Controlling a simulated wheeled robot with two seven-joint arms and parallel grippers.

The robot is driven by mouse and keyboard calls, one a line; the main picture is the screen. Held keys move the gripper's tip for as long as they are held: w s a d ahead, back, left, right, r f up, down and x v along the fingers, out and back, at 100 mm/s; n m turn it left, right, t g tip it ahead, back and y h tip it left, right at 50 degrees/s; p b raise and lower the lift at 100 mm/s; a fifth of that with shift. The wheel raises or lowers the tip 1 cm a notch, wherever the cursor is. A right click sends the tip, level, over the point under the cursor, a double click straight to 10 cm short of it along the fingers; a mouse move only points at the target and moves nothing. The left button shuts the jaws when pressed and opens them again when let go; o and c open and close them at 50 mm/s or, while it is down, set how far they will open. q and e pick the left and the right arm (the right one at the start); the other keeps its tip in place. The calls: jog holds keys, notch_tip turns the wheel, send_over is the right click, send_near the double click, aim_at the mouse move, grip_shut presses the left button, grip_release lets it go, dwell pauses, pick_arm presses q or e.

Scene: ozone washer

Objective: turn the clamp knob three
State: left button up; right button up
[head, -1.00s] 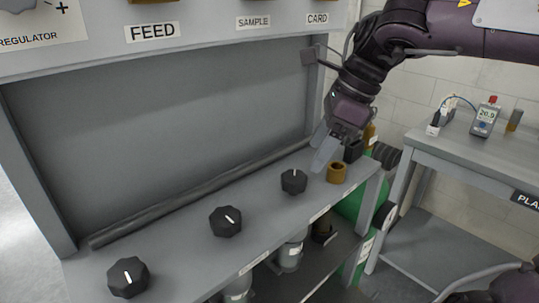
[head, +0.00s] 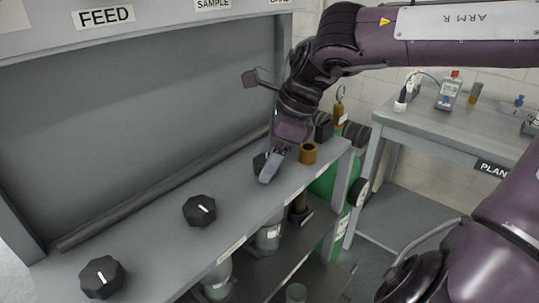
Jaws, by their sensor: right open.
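Three black clamp knobs with white pointer lines stand in a row on the grey ledge: a near one (head: 102,277), a middle one (head: 199,210) and a far one (head: 259,163). My right gripper (head: 269,168) points down at the far knob, with a pale finger in front of it. The finger covers most of that knob, including its pointer line. The jaws are open; whether they touch the knob I cannot tell. The pointers on the near and middle knobs show clearly. Which knob is numbered three is not readable. My left gripper is not in view.
A grey back panel (head: 150,120) rises behind the ledge. Glass vessels (head: 268,236) sit beneath the ledge. A side table (head: 440,140) with a handheld meter (head: 449,92) stands at right.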

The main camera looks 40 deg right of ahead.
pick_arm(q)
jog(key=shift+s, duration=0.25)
pick_arm(e)
jog(key=c, duration=1)
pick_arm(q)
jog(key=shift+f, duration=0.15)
